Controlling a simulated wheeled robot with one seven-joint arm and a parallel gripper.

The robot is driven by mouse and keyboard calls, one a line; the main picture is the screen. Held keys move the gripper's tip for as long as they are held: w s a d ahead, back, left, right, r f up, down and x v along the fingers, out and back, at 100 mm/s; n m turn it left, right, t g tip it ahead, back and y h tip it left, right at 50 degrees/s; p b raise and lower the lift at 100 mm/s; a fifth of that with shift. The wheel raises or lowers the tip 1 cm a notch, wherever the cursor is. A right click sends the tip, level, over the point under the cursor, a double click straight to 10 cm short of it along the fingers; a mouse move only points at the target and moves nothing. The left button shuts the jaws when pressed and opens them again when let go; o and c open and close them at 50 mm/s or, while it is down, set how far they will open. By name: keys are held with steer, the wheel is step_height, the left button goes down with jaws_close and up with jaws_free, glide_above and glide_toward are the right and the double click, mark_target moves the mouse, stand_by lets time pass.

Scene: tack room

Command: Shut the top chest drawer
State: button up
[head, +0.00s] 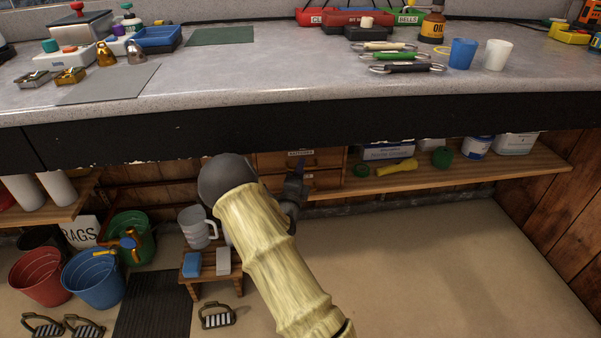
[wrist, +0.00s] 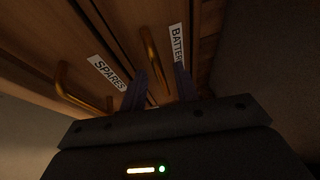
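A small wooden chest (head: 268,161) stands on the shelf under the counter, partly hidden by my arm. Its top drawer (head: 325,159) has a white label that reads as batteries; how far it stands out is hard to tell. In the wrist view the BATTERIES label (wrist: 177,45) and a brass handle (wrist: 150,52) show beside the SPARES drawer (wrist: 60,50), which has its own brass handle (wrist: 64,85). My gripper (head: 299,168) is in front of the chest. In the wrist view its two fingers (wrist: 160,82) are apart, near the BATTERIES handle; contact cannot be told.
The dark counter edge (head: 230,131) runs above the chest. A low stool (head: 208,265) with a jug (head: 196,228) and buckets stand left. The floor at right is clear.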

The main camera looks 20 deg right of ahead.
steer(key=shift+s, duration=0.1)
steer(key=p+v, duration=0.3)
steer(key=v, duration=1.4)
steer(key=shift+f, duration=0.1)
